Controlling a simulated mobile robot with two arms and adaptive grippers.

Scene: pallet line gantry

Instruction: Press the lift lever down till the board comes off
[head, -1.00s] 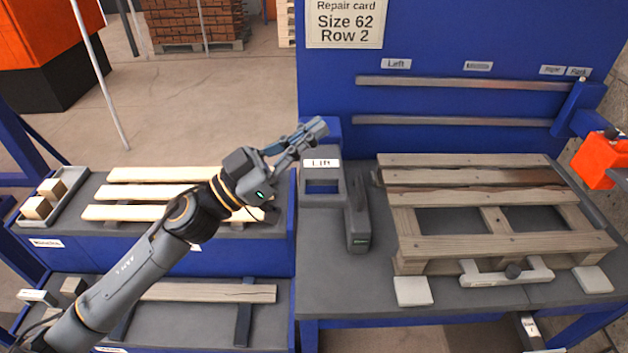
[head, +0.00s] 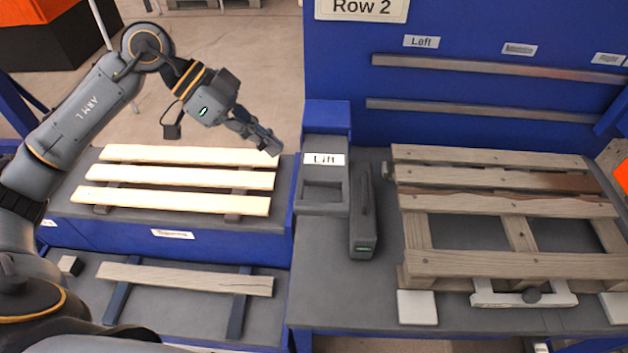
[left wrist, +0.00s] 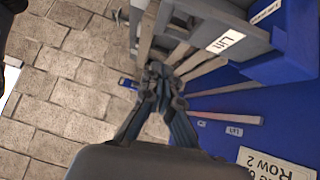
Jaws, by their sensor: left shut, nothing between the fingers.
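The grey lift housing (head: 323,195), with a "Lift" label and a square recess, stands at the left end of the right bench; it also shows in the left wrist view (left wrist: 245,48).
Several pale new boards (head: 175,178) lie on the left bench, with an old board (head: 185,279) on the lower shelf. A blue back panel (head: 470,75) with two rails stands behind the pallet. White pads (head: 417,307) sit in front.

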